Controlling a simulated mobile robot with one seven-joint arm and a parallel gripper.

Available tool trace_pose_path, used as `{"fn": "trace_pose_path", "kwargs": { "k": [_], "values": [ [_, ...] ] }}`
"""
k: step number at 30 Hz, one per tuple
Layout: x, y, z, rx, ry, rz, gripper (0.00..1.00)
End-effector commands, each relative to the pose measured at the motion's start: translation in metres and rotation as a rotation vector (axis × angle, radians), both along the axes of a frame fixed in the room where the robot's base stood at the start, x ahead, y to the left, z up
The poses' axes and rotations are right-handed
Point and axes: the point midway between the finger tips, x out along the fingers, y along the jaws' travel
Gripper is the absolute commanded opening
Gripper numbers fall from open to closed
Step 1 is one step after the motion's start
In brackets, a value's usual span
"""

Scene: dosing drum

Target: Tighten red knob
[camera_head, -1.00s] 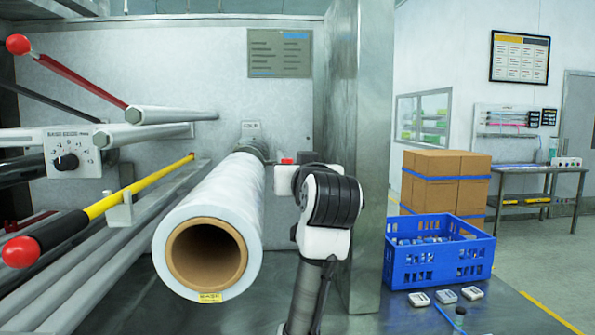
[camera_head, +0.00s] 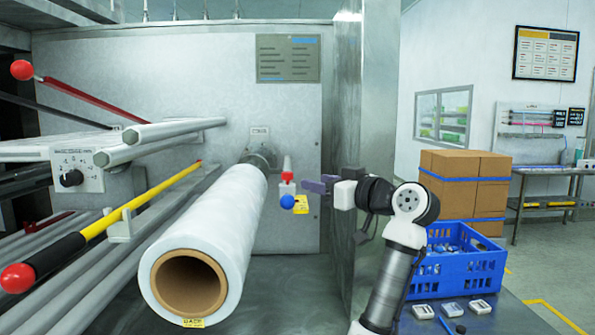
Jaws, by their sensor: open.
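A small red knob (camera_head: 287,168) sits on a white block on the grey back panel, just right of the film roll's far end. A blue ball (camera_head: 287,202) shows right below it. My gripper (camera_head: 309,186) is just right of the knob and ball, pointing left, with dark purplish fingers. It is open and I see nothing in it. The depth gap between the fingers and the knob is hard to judge. Other red ball ends are on a red lever (camera_head: 21,70) at upper left and a yellow lever (camera_head: 18,278) at lower left.
The white film roll (camera_head: 215,225) juts forward left of my gripper. A metal post (camera_head: 345,130) stands behind my wrist. A dial box (camera_head: 77,172) and rails are at left. A blue crate (camera_head: 458,282), cardboard boxes (camera_head: 463,190) and small devices are at right.

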Motion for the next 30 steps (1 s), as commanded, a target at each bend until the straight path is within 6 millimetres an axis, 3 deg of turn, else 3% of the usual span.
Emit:
{"fn": "trace_pose_path", "kwargs": {
  "k": [9,15,30],
  "values": [
    [0.051,0.046,0.005,0.000,0.004,0.001,0.45],
    [0.075,0.066,0.003,0.000,0.003,0.000,0.45],
    [0.086,0.075,0.000,-0.001,0.000,-0.003,0.43]
  ]
}}
